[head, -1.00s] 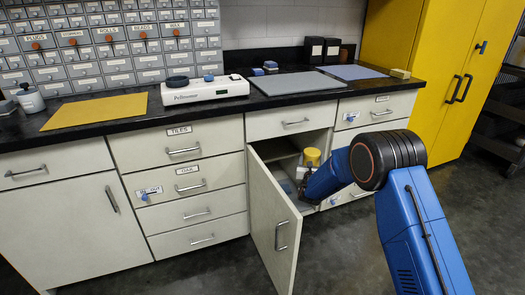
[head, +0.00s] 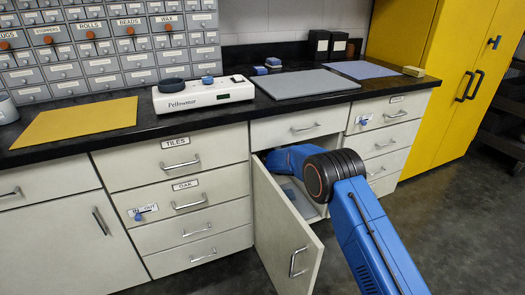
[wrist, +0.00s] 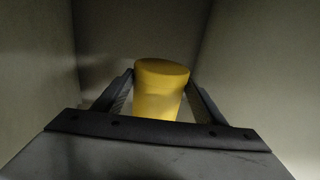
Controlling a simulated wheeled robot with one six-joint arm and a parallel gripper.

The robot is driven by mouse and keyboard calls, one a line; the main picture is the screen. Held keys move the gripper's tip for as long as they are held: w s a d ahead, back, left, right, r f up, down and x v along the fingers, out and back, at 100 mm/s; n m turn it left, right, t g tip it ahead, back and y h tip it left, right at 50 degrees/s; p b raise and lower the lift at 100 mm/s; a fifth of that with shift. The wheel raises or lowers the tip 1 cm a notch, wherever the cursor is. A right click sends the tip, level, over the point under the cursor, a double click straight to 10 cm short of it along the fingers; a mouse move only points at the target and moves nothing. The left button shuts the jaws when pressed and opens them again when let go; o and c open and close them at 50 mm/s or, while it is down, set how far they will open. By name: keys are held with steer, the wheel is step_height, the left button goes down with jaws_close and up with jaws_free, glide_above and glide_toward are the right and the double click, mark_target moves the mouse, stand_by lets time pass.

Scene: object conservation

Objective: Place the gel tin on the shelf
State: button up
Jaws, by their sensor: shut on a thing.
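A yellow round tin (wrist: 161,90), which I take to be the gel tin, stands between the two fingers of my gripper (wrist: 163,100) in the wrist view. The gripper is shut on it, and the tin looks upright. Pale cupboard walls surround it on the left, back and right. In the head view my gripper and the tin are hidden inside the open lower cupboard, behind my blue arm. No label on the tin can be read. The shelf inside the cupboard cannot be made out clearly now.
The cupboard door (head: 283,235) stands open to the left of my arm. Drawers (head: 385,140) flank the opening on the right. Above is the black counter with a grey mat (head: 305,83), a Pellmaster device (head: 203,95) and a yellow sheet (head: 75,121). A yellow cabinet stands at right.

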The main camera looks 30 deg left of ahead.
steer(key=shift+f, duration=4.75)
steer(key=shift+f, duration=0.1)
steer(key=o, duration=1.6)
steer(key=shift+c, duration=0.2)
steer(key=shift+s+d, duration=0.3)
steer(key=shift+s, duration=0.2)
steer(key=v, duration=0.6)
steer(key=shift+s, duration=0.15)
steer(key=shift+d, duration=0.1)
